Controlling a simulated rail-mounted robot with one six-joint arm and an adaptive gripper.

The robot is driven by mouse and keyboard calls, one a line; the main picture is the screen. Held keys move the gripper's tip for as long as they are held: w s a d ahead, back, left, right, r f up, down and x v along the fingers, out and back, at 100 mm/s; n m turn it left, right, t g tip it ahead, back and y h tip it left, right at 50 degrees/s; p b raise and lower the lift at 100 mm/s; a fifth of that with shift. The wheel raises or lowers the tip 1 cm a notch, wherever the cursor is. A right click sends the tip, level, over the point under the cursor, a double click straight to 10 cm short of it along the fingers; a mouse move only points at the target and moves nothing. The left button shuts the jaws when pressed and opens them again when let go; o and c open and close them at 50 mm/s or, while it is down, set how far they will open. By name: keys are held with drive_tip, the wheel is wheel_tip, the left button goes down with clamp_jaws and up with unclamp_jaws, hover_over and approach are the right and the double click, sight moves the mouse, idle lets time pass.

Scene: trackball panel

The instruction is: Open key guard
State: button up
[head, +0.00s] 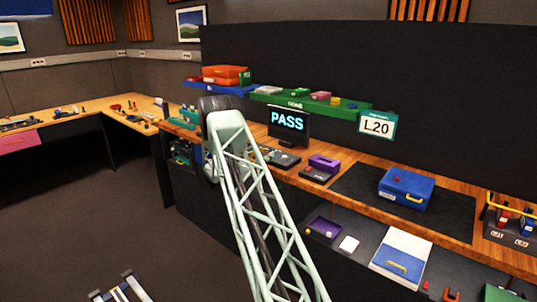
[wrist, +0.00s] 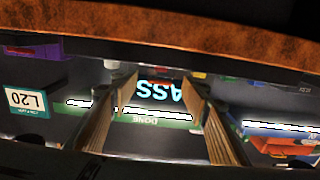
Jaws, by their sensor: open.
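No part in view is clearly marked as the key guard. A small dark unit with a raised purple cover (head: 324,163) stands on the wooden bench right of the screen, and I cannot tell whether this is the guard. A dark panel (head: 284,159) lies in front of the screen, partly hidden by my arm. My gripper (wrist: 160,88) is open, with nothing between its fingers. In the wrist view, which is upside down, it faces the screen (wrist: 160,90) reading PASS and the green DONE shelf (wrist: 150,118). In the head view my arm hides the gripper.
A blue case (head: 406,188) lies on a black mat right of the purple unit. A yellow-barred rack (head: 510,225) stands at the far right. Orange boxes (head: 226,75) sit on the upper shelf. A lower ledge holds a purple tray (head: 325,228) and a blue-and-white box (head: 401,254).

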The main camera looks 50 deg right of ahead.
sight(267, 152)
drive_tip(key=shift+s+d, duration=0.1)
drive_tip(key=shift+d, duration=1.75)
drive_tip(key=shift+c, duration=0.9)
drive_tip(key=c, duration=1)
